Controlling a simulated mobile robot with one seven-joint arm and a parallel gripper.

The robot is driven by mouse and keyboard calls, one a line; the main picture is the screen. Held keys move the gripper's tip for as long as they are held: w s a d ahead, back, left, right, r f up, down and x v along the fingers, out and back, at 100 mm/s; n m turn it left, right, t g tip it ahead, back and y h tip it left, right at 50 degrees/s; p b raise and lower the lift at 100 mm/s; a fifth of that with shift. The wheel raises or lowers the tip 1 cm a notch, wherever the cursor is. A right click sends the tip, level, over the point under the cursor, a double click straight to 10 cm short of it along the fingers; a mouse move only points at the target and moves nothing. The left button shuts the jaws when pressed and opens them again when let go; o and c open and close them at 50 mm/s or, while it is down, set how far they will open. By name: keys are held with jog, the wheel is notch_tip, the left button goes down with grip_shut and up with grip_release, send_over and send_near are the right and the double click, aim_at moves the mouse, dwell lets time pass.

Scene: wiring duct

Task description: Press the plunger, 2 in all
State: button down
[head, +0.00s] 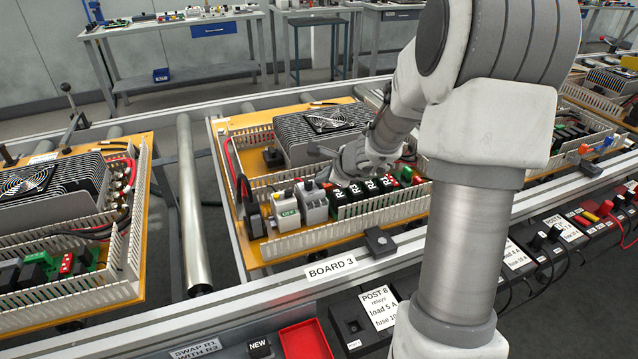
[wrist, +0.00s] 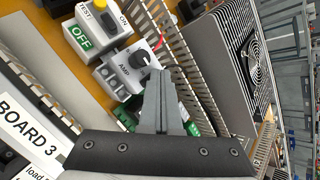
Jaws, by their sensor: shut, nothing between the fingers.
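My gripper (wrist: 158,80) is shut and empty, with its fingertips beside the black knob (wrist: 139,59) of a grey module marked AMP (wrist: 122,72); I cannot tell whether they touch. Next to this module is a white module with a green OFF label (wrist: 82,38), and a yellow button (wrist: 98,4) by the word TEST at the top edge. I cannot tell for certain which part is the plunger. In the head view, my gripper (head: 335,180) is low over the board; the AMP module (head: 312,205) and OFF module (head: 285,212) stand left of it.
Black relays (head: 362,190) stand in a row right of the AMP module. White slotted ducts (head: 340,232) fence the front and sides. A finned heatsink with a fan (head: 325,125) is behind. BOARD 3 is on the rail label (head: 331,269). Another board (head: 145,215) lies left.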

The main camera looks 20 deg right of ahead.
dwell(0.4)
jog(key=shift+r+p, duration=0.8)
jog(key=shift+r, duration=0.1)
notch_tip(320, 180, up, 5)
jog(key=p, duration=0.4)
dwell(0.5)
